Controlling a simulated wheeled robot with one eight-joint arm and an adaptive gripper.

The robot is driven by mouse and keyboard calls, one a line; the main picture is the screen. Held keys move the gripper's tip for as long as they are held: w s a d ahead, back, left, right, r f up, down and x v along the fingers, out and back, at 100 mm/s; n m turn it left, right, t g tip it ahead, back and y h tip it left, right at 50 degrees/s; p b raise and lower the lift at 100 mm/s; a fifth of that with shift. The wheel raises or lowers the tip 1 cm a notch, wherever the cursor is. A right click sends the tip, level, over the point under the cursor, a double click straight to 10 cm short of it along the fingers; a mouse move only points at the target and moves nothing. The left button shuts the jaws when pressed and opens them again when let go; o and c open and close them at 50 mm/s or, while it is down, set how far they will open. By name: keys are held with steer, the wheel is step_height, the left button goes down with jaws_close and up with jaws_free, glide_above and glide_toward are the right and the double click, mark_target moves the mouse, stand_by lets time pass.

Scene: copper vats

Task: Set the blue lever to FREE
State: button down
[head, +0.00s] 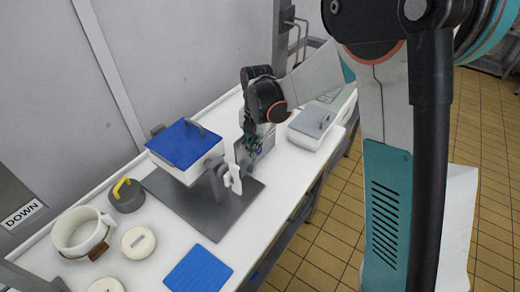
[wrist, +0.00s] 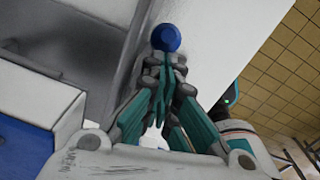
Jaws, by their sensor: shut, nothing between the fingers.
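The blue lever shows in the wrist view as a round blue knob (wrist: 167,37) at the top middle. My gripper (wrist: 164,75) is shut and empty. Its teal fingers lie together just below the knob in the picture; I cannot tell if they touch it. In the head view my gripper (head: 249,150) points down beside a grey stand, and I cannot make out the lever there. The lever's shaft is mostly hidden, and no FREE marking is readable.
A white box with a blue lid (head: 186,143) sits left of my gripper on a dark base plate (head: 225,222). A grey-lidded white box (head: 315,122) is to the right. A white pot (head: 80,232), round lids and a blue mat (head: 198,270) lie nearer. A wall stands behind.

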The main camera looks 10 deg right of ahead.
steer(key=shift+w+d+f, duration=0.25)
steer(key=shift+w+d, duration=0.6)
steer(key=shift+w, duration=0.05)
steer(key=shift+w+d+f+b, duration=0.5)
steer(key=shift+w+d+b, duration=0.1)
steer(key=shift+w+d, duration=0.3)
